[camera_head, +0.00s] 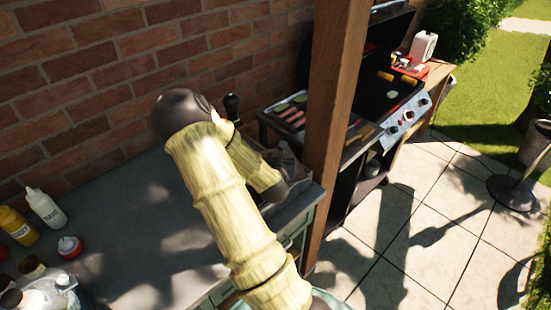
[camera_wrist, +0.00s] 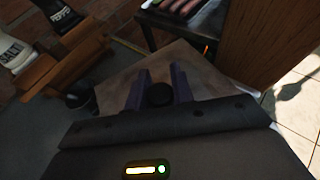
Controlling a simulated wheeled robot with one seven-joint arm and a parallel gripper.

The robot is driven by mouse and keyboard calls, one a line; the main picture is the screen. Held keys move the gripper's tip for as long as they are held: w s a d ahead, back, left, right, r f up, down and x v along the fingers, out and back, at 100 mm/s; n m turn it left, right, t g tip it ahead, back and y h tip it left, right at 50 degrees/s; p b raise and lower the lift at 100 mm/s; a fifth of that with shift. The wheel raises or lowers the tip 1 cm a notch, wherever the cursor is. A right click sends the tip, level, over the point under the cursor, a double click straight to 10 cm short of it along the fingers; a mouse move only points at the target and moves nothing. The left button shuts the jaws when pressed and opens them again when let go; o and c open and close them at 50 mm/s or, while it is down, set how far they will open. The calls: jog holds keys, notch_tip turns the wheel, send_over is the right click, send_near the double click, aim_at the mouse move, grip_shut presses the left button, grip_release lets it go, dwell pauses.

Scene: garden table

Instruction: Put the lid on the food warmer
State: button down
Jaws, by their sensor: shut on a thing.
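In the wrist view my gripper (camera_wrist: 161,80) has its two dark purple fingers on either side of a dark round knob (camera_wrist: 159,95), and it is shut on it. The knob appears to belong to the lid, a flat brownish shiny panel (camera_wrist: 208,80) that spreads out beyond the fingers. In the head view my gripper (camera_head: 287,172) is low over the right end of the grey worktop, close to the wooden post, and my arm hides most of what is under it. I cannot make out the food warmer, nor tell whether the lid rests on something.
The wooden post (camera_head: 337,90) stands close on the right, with a grill (camera_head: 385,95) behind it. Sauce bottles (camera_head: 45,207) stand at the worktop's left. The wrist view shows a wooden caddy (camera_wrist: 62,70) with salt and pepper. The middle of the worktop (camera_head: 130,220) is clear.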

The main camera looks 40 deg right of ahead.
jog(key=shift+w+f+b, duration=0.1)
jog(key=shift+f+b, duration=0.2)
jog(key=shift+f, duration=0.05)
jog(key=shift+f, duration=0.15)
dwell(0.3)
jog(key=c, duration=1.1)
grip_release()
jog(key=shift+a, duration=0.15)
